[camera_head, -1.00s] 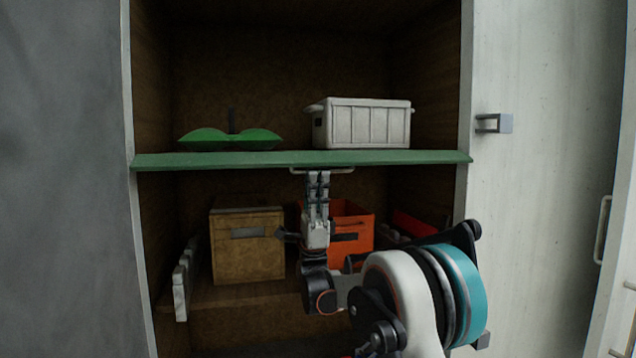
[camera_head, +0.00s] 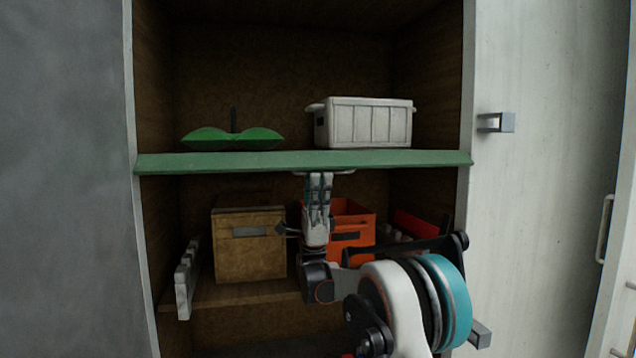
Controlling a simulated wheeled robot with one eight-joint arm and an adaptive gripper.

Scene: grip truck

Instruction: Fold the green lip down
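The green lip (camera_head: 240,162) is a long board running across the cupboard at the front of the upper shelf. It lies nearly level, its front edge facing me. A thin pale handle (camera_head: 347,172) hangs under its middle, partly hidden by my fingers. My gripper (camera_head: 319,178) points up from below, its fingertips at the handle, just under the lip's front edge. The fingers overlap the handle in this view; I cannot tell whether they are closed on it.
On the upper shelf are a green two-lobed dish (camera_head: 232,138) and a white crate (camera_head: 370,123). Below stand a brown box (camera_head: 249,262) and an orange crate (camera_head: 358,222), behind my gripper. An open pale door (camera_head: 545,200) is at the right.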

